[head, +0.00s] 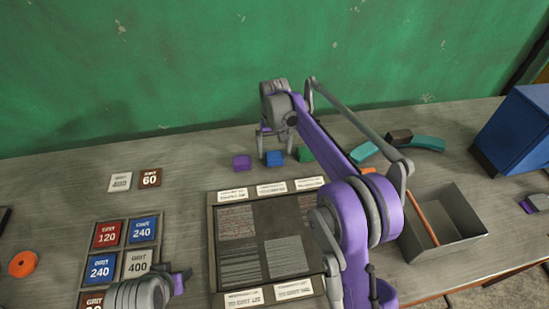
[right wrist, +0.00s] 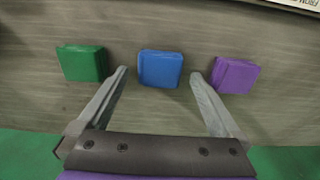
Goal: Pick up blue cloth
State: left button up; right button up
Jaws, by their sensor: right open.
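The blue cloth (head: 275,157) is a small folded square on the grey wooden table, in a row between a purple cloth (head: 242,162) and a green cloth (head: 304,155). My right gripper (head: 275,150) is over the blue cloth in the head view. In the right wrist view the blue cloth (right wrist: 160,69) lies just ahead of and between the two spread fingertips, with nothing held. The green cloth (right wrist: 82,63) and purple cloth (right wrist: 235,75) lie outside the fingers. My left gripper (head: 178,280) shows only partly at the bottom left; its jaws are unclear.
A board with labelled panels (head: 213,235) lies in front of the cloths. Grit squares (head: 120,182) lie at left, with more in a tray (head: 117,247). A grey open box (head: 462,247) and a blue bin (head: 520,130) stand at right. A green wall rises behind.

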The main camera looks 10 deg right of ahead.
notch_tip(320, 180, down, 2)
jog(key=shift+f, duration=0.15)
